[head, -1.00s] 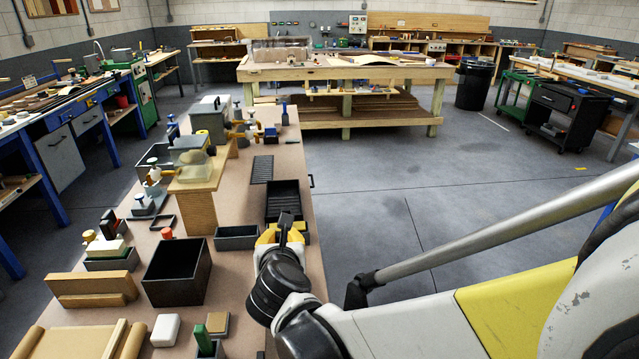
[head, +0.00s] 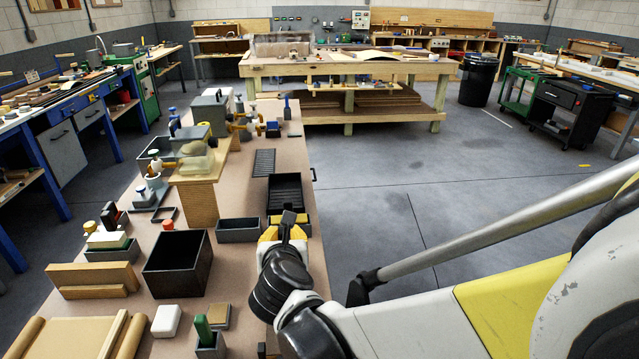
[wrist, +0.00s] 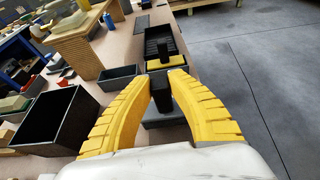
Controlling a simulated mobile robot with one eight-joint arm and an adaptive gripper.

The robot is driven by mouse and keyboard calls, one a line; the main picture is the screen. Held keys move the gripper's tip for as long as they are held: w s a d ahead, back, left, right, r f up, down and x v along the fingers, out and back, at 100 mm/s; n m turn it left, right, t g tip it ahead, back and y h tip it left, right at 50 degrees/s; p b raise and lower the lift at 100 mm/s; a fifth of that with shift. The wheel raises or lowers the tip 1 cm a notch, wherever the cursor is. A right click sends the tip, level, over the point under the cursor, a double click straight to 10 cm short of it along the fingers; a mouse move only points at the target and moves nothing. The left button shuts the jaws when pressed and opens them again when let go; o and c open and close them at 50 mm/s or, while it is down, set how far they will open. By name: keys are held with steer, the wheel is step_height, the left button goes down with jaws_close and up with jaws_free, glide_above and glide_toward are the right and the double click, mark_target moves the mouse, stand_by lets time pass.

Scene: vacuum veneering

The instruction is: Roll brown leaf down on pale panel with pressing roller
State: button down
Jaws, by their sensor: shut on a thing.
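My gripper (wrist: 162,80) is shut on a dark upright block, which looks like the handle of the pressing roller (wrist: 161,92). In the head view my gripper (head: 284,232) is over the right edge of the brown bench, with the dark handle (head: 289,219) between its yellow fingers. A grey piece (wrist: 163,117) shows below the handle; I cannot tell whether it is joined to it. A pale panel (head: 65,342) lies at the bottom left of the head view, between pale rolls or rails. I cannot make out the brown leaf for certain.
A black ribbed tray (head: 284,190) stands just beyond my gripper, a low grey tray (head: 238,231) left of it. A deep black box (head: 178,266) and a pale stand with a clear cover (head: 196,176) are further left. Open floor (head: 420,200) lies right of the bench.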

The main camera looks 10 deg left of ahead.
steer(key=shift+f+b, duration=0.45)
steer(key=shift+f, duration=0.1)
